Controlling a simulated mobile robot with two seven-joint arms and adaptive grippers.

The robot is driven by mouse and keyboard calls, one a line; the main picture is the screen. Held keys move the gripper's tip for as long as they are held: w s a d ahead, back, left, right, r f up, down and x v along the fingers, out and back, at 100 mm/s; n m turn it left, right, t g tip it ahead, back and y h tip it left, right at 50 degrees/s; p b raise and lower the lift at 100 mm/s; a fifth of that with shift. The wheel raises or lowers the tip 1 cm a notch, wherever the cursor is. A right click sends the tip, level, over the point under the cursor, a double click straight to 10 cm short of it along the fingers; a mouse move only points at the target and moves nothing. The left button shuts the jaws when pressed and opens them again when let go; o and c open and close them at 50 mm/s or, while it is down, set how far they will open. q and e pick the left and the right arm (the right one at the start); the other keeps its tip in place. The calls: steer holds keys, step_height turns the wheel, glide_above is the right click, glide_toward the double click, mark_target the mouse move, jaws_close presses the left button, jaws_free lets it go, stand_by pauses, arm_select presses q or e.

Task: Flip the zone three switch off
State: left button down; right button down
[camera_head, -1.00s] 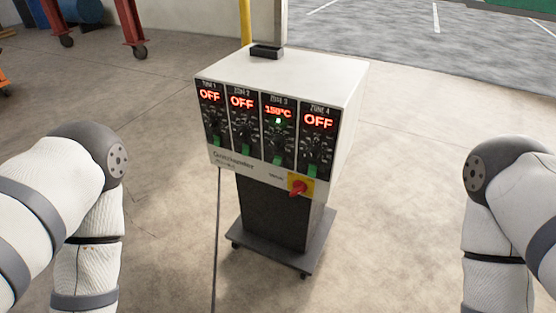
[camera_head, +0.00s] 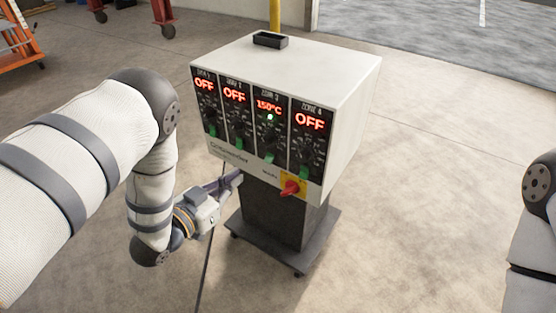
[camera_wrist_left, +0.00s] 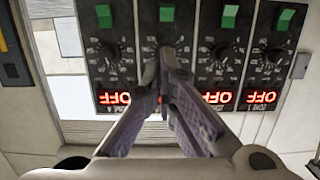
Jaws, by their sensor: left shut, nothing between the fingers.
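The control cabinet (camera_head: 290,75) has four zone panels. Zone three (camera_head: 269,125) reads 150°C with a green light lit, and its green switch (camera_head: 270,157) is at the panel's bottom. The other zones read OFF. My left gripper (camera_head: 237,176) is shut and empty, low in front of the cabinet. In the left wrist view the panels appear upside down. There the zone three switch (camera_wrist_left: 167,14) lies beyond the fingertips (camera_wrist_left: 168,56), which overlap the zone three panel and hide most of its display. My right gripper is out of view; only part of that arm shows.
A red mains knob (camera_head: 290,187) on a yellow plate sits below the panels. Neighbouring green switches stand for zone two (camera_head: 239,143) and zone four (camera_head: 304,172).

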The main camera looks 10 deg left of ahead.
mark_target(274, 156)
arm_select(q)
steer(key=shift+a+r, duration=0.1)
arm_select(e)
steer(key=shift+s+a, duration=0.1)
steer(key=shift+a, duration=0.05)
